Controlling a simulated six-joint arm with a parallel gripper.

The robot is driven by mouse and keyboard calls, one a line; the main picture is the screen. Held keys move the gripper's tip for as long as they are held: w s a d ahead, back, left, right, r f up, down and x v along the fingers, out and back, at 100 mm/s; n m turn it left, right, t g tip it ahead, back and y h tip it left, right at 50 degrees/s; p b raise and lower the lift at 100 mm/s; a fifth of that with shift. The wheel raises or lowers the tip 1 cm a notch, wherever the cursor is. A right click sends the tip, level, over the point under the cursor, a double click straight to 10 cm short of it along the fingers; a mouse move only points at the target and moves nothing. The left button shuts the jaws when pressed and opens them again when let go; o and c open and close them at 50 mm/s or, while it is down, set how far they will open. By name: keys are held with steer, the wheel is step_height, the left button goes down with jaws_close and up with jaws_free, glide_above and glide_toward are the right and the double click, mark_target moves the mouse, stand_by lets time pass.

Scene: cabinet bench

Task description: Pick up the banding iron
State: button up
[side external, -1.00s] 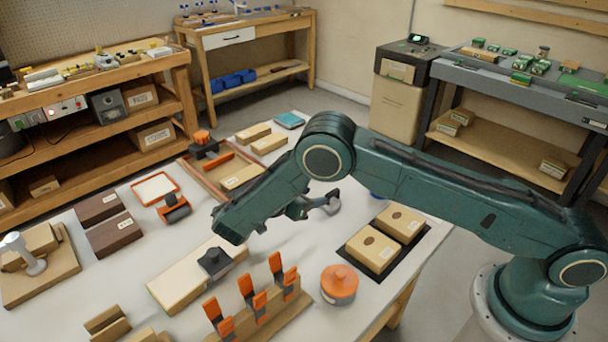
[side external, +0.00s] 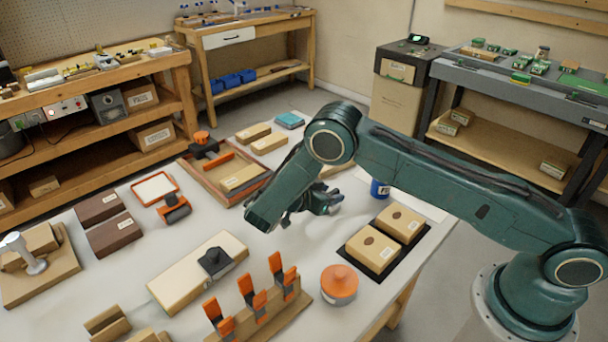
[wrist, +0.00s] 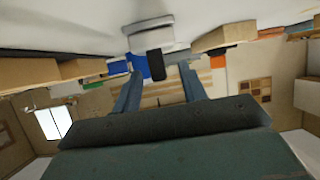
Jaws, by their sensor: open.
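A grey iron-like tool with a black handle, which I take as the banding iron (wrist: 150,36), shows at the top middle of the wrist view. Its black handle lies between the lines of my two fingers, close to the fingertips. In the side view my gripper (side external: 314,203) is low over the white bench and largely covers the tool, so only a small grey part of the iron (side external: 335,208) shows. My gripper (wrist: 160,72) is open with its fingers apart. I cannot tell whether a finger touches the handle.
A blue can (side external: 379,188) stands right of the gripper. A wooden tray (side external: 204,175) is behind left. An orange lidded pot (side external: 339,284) and orange clamps (side external: 247,290) are in front. Bare bench lies just before the gripper.

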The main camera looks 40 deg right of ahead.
mark_target(338, 192)
steer(key=shift+x, duration=2.05)
jaws_close()
